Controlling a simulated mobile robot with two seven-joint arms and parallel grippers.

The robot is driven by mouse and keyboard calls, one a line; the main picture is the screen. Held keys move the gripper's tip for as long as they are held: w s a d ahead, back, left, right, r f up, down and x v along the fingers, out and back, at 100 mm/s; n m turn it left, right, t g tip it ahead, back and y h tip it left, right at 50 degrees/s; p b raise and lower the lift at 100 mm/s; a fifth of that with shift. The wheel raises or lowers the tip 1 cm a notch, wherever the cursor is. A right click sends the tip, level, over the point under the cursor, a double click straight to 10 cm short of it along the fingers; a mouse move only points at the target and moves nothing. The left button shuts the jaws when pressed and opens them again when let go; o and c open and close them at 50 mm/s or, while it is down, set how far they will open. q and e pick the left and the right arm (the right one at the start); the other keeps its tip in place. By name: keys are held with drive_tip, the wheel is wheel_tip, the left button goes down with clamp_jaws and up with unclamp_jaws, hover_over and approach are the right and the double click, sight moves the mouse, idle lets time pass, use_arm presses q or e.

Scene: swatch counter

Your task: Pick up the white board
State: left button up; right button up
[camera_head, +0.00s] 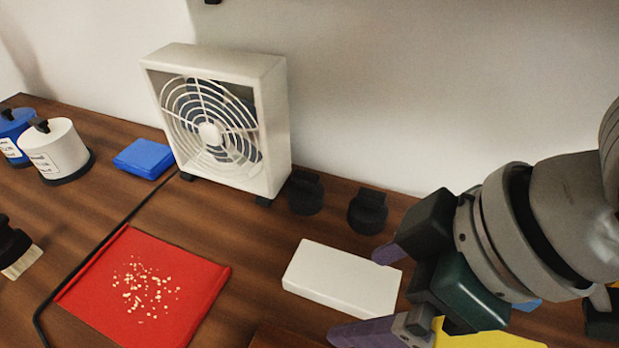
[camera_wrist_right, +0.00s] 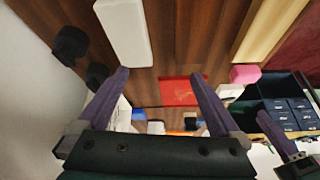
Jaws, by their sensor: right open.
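The white board (camera_head: 342,277) is a flat rectangular block lying on the brown wooden counter, right of the red sheet. In the right wrist view the white board (camera_wrist_right: 125,32) is at the top, left of centre. My right gripper (camera_head: 362,293) is open and empty, with its purple fingers apart at the right end of the board in the head view. In the wrist view the right gripper (camera_wrist_right: 160,73) has nothing between its fingertips. Part of my left gripper (camera_wrist_right: 277,138) appears at the lower right of the wrist view; its opening is hidden.
A white fan (camera_head: 272,120) stands at the back, with two black knobs (camera_head: 305,192) (camera_head: 368,212) right of it. A red sheet (camera_head: 195,290) with pale crumbs lies left of the board. A blue pad (camera_head: 144,158), white canister (camera_head: 62,150) and black cord are farther left. Something yellow (camera_head: 485,340) lies under my right arm.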

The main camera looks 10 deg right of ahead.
use_arm(q)
drive_tip(key=b+x, duration=0.2)
drive_tip(key=shift+s+f, duration=0.2)
drive_tip(key=shift+f, duration=0.2)
use_arm(e)
drive_tip(key=n+g, duration=0.1)
drive_tip(key=n, duration=0.1)
approach(345, 276)
use_arm(q)
drive_tip(key=shift+f+b, duration=0.35)
use_arm(e)
drive_tip(key=x, duration=0.3)
drive_tip(key=shift+s+a, duration=0.15)
use_arm(q)
drive_tip(key=shift+w+f+b, duration=0.1)
drive_tip(key=shift+f+b, duration=0.6)
drive_tip(key=shift+b, duration=0.05)
use_arm(e)
drive_tip(key=x, duration=0.6)
drive_tip(key=shift+f, duration=0.1)
drive_tip(key=c, duration=1.2)
